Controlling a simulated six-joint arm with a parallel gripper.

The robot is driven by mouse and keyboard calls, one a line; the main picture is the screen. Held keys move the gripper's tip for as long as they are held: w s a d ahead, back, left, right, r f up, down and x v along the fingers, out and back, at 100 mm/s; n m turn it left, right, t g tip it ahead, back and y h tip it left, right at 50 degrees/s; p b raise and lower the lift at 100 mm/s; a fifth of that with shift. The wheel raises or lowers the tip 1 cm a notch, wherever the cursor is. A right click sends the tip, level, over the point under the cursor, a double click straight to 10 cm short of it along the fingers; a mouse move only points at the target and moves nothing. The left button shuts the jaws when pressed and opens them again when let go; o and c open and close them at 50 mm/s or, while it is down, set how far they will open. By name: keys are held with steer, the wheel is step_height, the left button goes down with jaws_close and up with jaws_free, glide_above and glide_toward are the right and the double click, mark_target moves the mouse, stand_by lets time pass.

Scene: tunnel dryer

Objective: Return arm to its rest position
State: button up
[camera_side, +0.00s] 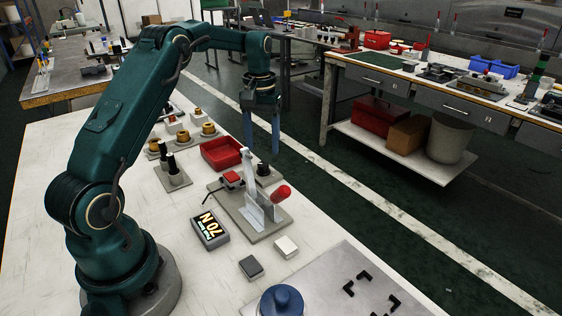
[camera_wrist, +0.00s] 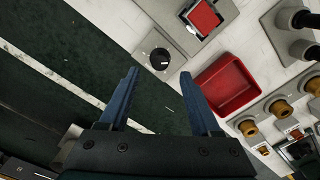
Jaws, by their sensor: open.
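My gripper (camera_side: 262,128) is at the end of my green arm, raised near the far edge of the white table (camera_side: 160,222), with its blue fingers pointing down. In the wrist view my gripper (camera_wrist: 160,98) is open, its two fingers spread apart with nothing between them. Beyond the fingertips that view shows dark green floor and the table edge.
A red tray (camera_side: 221,154) lies on the table near my gripper. Brass-topped parts (camera_side: 208,129) stand behind the tray.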

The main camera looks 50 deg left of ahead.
steer(key=shift+w+d+r, duration=0.15)
steer(key=shift+r, duration=0.05)
steer(key=s+d+r+m+t, duration=0.3)
steer(key=s+d+r+t, duration=0.15)
steer(key=d+r, duration=0.8)
steer(key=s+d+f+m, duration=0.2)
steer(key=s, duration=0.5)
steer(key=s+d+f+m+t, duration=0.1)
steer(key=s+d+f+m, duration=0.1)
steer(key=s, duration=0.5)
steer(key=shift+s+d+f, duration=0.3)
steer(key=shift+d, duration=0.4)
